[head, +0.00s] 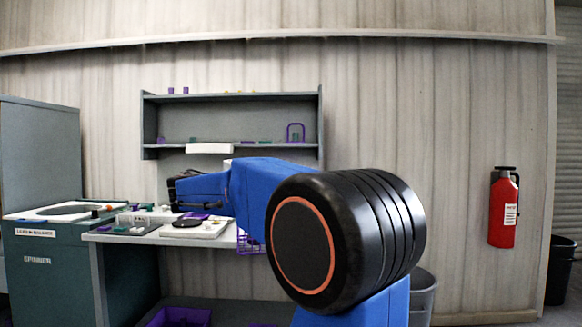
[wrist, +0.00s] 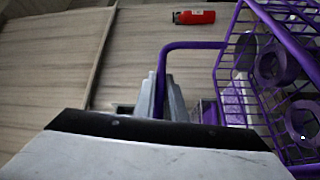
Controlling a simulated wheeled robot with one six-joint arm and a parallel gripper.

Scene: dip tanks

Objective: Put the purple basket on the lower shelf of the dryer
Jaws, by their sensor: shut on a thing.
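The purple basket (wrist: 228,85) is a wire-mesh basket with a tall bar handle, on the right of the wrist view, with purple ring-shaped parts inside. My gripper (wrist: 161,98) is shut on the upright of its handle, and the basket hangs to one side of the fingers. In the head view, purple mesh (head: 251,243) shows below my blue arm, which hides most of what is behind it. I cannot make out a dryer or its lower shelf in either view.
A wall shelf (head: 230,96) is above the bench. A purple bin (head: 180,318) is low under it. A red fire extinguisher (head: 503,208) hangs on the right wall.

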